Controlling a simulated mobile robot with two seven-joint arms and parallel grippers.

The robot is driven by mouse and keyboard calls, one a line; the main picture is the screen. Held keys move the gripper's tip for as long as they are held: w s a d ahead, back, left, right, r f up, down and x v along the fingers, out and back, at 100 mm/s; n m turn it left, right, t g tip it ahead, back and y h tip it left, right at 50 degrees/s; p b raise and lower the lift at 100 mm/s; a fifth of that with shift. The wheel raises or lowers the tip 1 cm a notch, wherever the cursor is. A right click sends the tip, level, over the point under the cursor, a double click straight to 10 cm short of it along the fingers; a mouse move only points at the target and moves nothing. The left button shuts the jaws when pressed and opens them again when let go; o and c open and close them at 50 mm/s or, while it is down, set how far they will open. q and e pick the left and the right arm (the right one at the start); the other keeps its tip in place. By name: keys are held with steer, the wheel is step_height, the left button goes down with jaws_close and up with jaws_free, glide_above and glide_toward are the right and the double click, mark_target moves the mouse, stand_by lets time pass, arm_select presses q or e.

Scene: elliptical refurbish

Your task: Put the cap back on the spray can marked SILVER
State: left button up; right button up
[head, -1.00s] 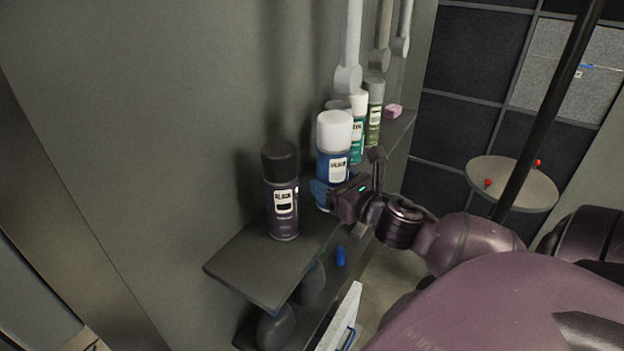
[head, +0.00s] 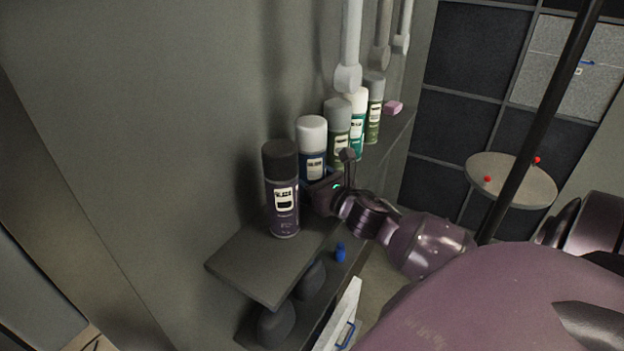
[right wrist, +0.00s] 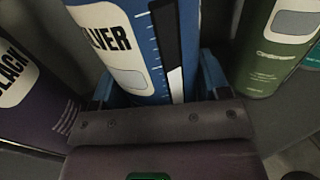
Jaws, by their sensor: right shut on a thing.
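The blue spray can (head: 313,166) stands upright in the row on the upper shelf, with a white, cap-like top (head: 311,131). In the right wrist view its label ends in "LVER" on the blue can body (right wrist: 150,25). My right gripper (head: 320,186) is shut on this can low on its body, with a blue finger at each side in the wrist view (right wrist: 158,85). The can's base is hidden by the gripper, so I cannot tell whether it rests on the shelf. My left gripper is not in view.
A dark can marked BLACK (head: 283,200) stands just left of the held can. A green can (head: 338,138) and more capped cans stand to its right. A small blue item (head: 341,252) lies on the lower shelf. The upper shelf's front left corner (head: 255,265) is bare.

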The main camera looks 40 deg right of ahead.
steer(key=shift+f, duration=0.15)
steer(key=o, duration=1.2)
steer(key=s+b, duration=0.1)
steer(key=s, duration=1.1)
steer(key=shift+a+r+b, duration=0.2)
steer(key=shift+b, duration=0.15)
